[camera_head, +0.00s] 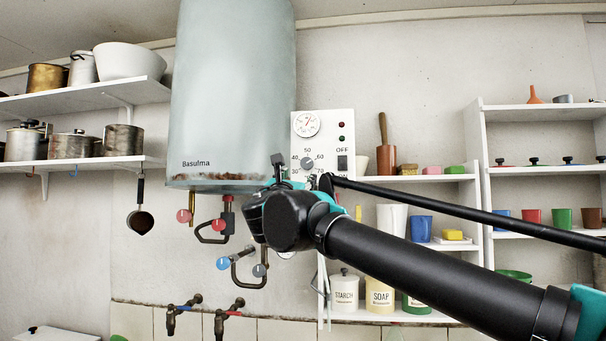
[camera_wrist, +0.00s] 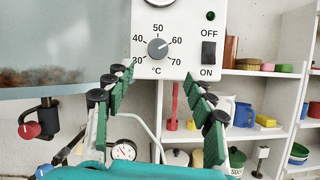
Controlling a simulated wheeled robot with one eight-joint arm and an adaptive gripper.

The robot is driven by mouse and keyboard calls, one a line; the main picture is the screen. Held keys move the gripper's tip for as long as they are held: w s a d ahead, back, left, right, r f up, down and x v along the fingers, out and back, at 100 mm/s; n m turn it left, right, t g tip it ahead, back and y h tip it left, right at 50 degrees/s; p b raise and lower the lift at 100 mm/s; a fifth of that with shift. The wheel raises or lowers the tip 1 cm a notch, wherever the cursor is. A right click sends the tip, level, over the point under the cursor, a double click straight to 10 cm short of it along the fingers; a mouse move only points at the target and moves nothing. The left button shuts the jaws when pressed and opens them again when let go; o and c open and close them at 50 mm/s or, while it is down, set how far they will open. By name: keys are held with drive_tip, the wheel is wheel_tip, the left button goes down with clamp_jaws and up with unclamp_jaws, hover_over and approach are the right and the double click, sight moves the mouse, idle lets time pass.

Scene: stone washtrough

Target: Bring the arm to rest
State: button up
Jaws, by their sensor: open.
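My arm (camera_head: 420,265) reaches in from the lower right in the head view and ends in front of the boiler's white control panel (camera_head: 324,128). My gripper (camera_wrist: 160,78) is open and empty in the wrist view, its two green-padded fingers spread apart below the panel's dial knob (camera_wrist: 157,48). The knob's pointer is toward 60. A black ON/OFF switch (camera_wrist: 209,55) is right of the knob, and a green lamp (camera_wrist: 211,16) is above it. In the head view the fingertips are mostly hidden by the wrist. No contact with the panel can be made out.
The pale boiler (camera_head: 235,90) hangs left of the panel, with red- and blue-handled valves (camera_head: 223,263) below it. Shelves with pots (camera_head: 75,145) are at the left. Shelves with cups (camera_head: 420,229) and canisters (camera_head: 380,296) stand right, partly behind my arm.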

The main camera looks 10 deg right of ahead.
sight(307, 164)
drive_tip(key=shift+s+f, duration=0.1)
drive_tip(key=shift+s, duration=0.1)
drive_tip(key=x, duration=1.2)
drive_tip(key=shift+w+a, duration=0.1)
drive_tip(key=shift+w, duration=0.1)
drive_tip(key=shift+s+a+f+n+y, duration=0.15)
drive_tip(key=shift+s+n+y, duration=0.1)
drive_tip(key=shift+n+y, duration=0.25)
drive_tip(key=shift+s+a, duration=0.1)
drive_tip(key=shift+s, duration=0.35)
drive_tip(key=shift+s+a+f, duration=0.15)
drive_tip(key=shift+s+f, duration=0.05)
drive_tip(key=shift+s, duration=0.05)
